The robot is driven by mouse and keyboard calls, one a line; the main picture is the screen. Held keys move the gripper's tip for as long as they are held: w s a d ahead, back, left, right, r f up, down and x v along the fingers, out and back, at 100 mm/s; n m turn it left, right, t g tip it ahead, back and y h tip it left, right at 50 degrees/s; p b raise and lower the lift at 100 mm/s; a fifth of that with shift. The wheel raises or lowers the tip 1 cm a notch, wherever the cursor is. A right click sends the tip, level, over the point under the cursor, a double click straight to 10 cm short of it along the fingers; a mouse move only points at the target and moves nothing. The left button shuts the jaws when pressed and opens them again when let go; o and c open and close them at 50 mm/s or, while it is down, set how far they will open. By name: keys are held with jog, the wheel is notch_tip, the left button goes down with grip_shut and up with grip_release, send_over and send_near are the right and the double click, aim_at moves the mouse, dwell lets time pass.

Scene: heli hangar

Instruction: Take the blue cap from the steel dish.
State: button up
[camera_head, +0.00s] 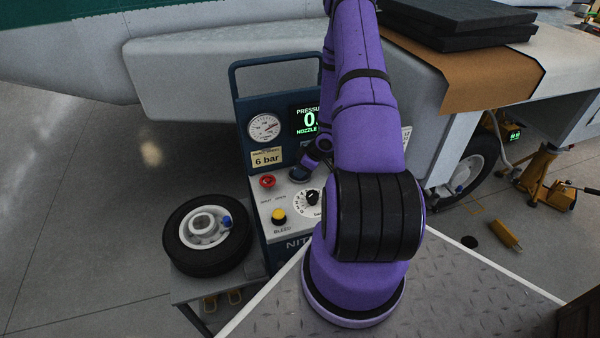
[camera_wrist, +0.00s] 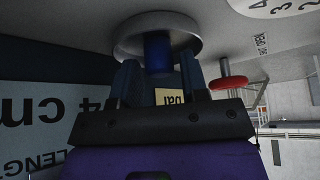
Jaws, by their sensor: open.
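The steel dish (camera_wrist: 128,44) shows in the wrist view as a pale round disc on the panel, upside down in this picture. The blue cap (camera_wrist: 158,50) stands on it, a short blue cylinder. My gripper (camera_wrist: 157,76) is open, with its fingertips on either side of the cap. I cannot tell whether either finger touches it. In the head view the dish (camera_head: 299,175) sits on the cart's sloping panel, small and dark, largely covered by my gripper and wrist. The cap is not clear there.
A red knob (camera_head: 267,181) is left of the dish, with a yellow button (camera_head: 279,215) and a black dial (camera_head: 312,197) nearer. The gauge panel (camera_head: 265,128) rises behind. A wheel (camera_head: 208,234) with a blue piece on its hub (camera_head: 226,221) lies left.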

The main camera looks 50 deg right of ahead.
jog(key=shift+w+f, duration=0.15)
jog(key=shift+f, duration=0.25)
jog(key=c, duration=0.7)
jog(key=shift+a+r, duration=0.1)
